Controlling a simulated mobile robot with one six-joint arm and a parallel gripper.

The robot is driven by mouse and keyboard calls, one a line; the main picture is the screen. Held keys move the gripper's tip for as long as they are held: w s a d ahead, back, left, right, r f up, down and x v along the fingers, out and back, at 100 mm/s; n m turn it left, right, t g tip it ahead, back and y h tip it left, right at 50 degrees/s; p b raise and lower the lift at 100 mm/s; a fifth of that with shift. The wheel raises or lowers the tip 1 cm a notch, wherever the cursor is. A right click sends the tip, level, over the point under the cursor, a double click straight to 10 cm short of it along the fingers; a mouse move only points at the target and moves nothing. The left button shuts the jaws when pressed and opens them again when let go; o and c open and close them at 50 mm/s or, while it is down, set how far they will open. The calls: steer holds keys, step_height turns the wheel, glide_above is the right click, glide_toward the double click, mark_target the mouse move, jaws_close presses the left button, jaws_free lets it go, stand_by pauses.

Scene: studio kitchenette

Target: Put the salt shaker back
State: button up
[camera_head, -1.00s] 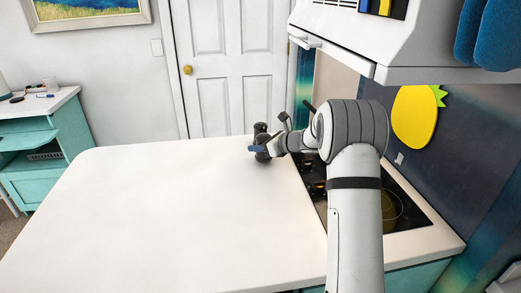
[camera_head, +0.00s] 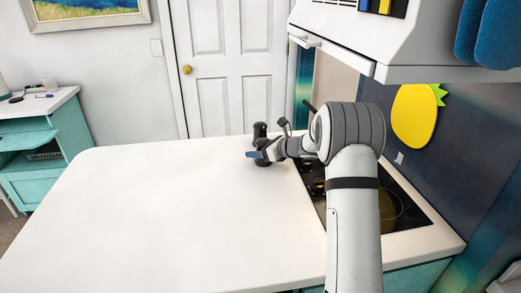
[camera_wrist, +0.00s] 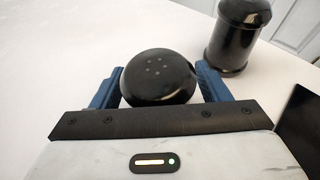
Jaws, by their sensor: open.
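The salt shaker (camera_wrist: 158,76) is black with a domed top and several small holes. It stands between the two blue fingers of my gripper (camera_wrist: 160,68) in the wrist view. The fingers are open, one on each side of it; whether either touches it I cannot tell. In the head view my gripper (camera_head: 262,154) is low over the far end of the white counter, partly covering the shaker (camera_head: 263,161). The shaker's lower part is hidden in the wrist view.
A second black shaker or mill (camera_wrist: 236,35) stands just behind, also in the head view (camera_head: 260,131). The black cooktop (camera_head: 390,205) with a pan lies to the right. The white counter (camera_head: 170,215) is clear at left and front. A range hood (camera_head: 390,45) hangs above.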

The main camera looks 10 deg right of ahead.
steer(key=shift+r, duration=0.1)
steer(key=shift+r+p, duration=0.15)
steer(key=shift+p, duration=0.15)
steer(key=b+v, duration=0.1)
steer(key=v, duration=1)
steer(key=shift+s+d+b, duration=0.3)
steer(key=shift+s+b, duration=0.05)
steer(key=s+d+r+m+t+h, duration=0.1)
steer(key=s+r+m+t+h, duration=0.25)
steer(key=m, duration=0.65)
steer(key=s+d+r+m+h, duration=0.15)
steer(key=r+m+h, duration=0.4)
steer(key=m, duration=0.55)
steer(key=s+a+f+m+g, duration=0.3)
steer(key=s+m, duration=0.5)
steer(key=s, duration=0.3)
steer(key=s+a+f+m+g, duration=0.3)
steer(key=s+m, duration=0.5)
steer(key=s, duration=0.3)
steer(key=s+a+f+m+g, duration=0.2)
steer(key=s+f+m+g, duration=0.2)
steer(key=s+m, duration=0.4)
steer(key=shift+s+a+g, duration=0.15)
steer(key=shift+s+a, duration=0.05)
steer(key=shift+s, duration=0.65)
steer(key=shift+s+a+g, duration=0.1)
steer(key=shift+s+a, duration=0.1)
steer(key=shift+s, duration=0.7)
